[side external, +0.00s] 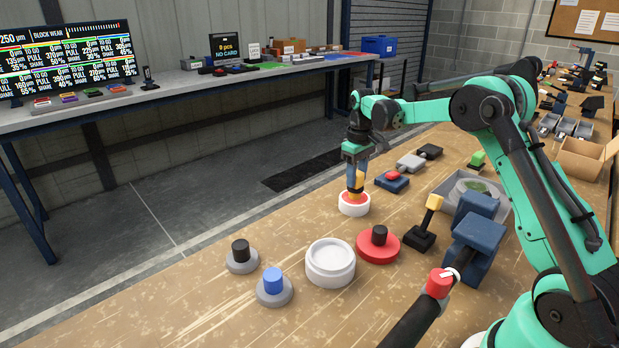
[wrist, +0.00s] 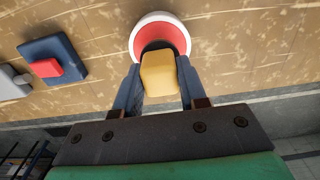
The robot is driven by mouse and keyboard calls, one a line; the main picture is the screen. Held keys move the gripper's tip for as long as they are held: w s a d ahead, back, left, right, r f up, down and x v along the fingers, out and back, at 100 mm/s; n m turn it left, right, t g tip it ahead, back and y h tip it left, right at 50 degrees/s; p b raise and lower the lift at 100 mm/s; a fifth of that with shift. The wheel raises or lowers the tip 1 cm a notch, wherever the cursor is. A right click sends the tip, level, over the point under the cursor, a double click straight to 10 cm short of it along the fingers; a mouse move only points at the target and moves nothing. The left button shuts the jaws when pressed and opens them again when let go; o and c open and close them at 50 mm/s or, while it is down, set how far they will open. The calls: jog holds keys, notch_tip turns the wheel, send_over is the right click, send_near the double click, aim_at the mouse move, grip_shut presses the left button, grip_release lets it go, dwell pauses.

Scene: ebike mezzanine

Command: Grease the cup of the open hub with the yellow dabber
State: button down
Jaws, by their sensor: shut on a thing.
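My gripper (side external: 355,186) is shut on a yellow block-shaped piece, which I take to be the yellow dabber (wrist: 162,76). It holds the dabber right over a small white-rimmed round pot (side external: 354,210) with a red inside. In the wrist view the pot (wrist: 183,26) shows just beyond the dabber. The dabber's lower end is hidden, so I cannot tell whether it touches the red. A larger white round piece with a recessed top (side external: 330,262) stands nearer on the bench. I cannot tell for sure which piece is the open hub.
Grey discs with a black knob (side external: 241,257) and a blue knob (side external: 274,287), and a red disc with a black knob (side external: 378,244), stand nearby. A yellow-topped piece on a black base (side external: 429,226), blue blocks (side external: 473,248) and a grey tray (side external: 504,208) lie right. The front-left bench is clear.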

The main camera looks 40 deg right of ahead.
jog(key=shift+r, duration=3.5)
jog(key=s+a+r, duration=0.2)
jog(key=s+a, duration=0.1)
jog(key=a, duration=0.6)
jog(key=s+a+r, duration=0.2)
jog(key=s+a, duration=0.2)
jog(key=a, duration=0.6)
jog(key=shift+s+d+f, duration=0.15)
jog(key=shift+s+f, duration=0.2)
jog(key=shift+f, duration=1.4)
jog(key=shift+s+d+f, duration=0.2)
jog(key=shift+s+f, duration=0.15)
jog(key=shift+f, duration=1.35)
jog(key=shift+s+d+f, duration=0.15)
jog(key=shift+s+f, duration=0.2)
jog(key=shift+f, duration=1.4)
jog(key=shift+f, duration=0.3)
jog(key=shift+a, duration=0.15)
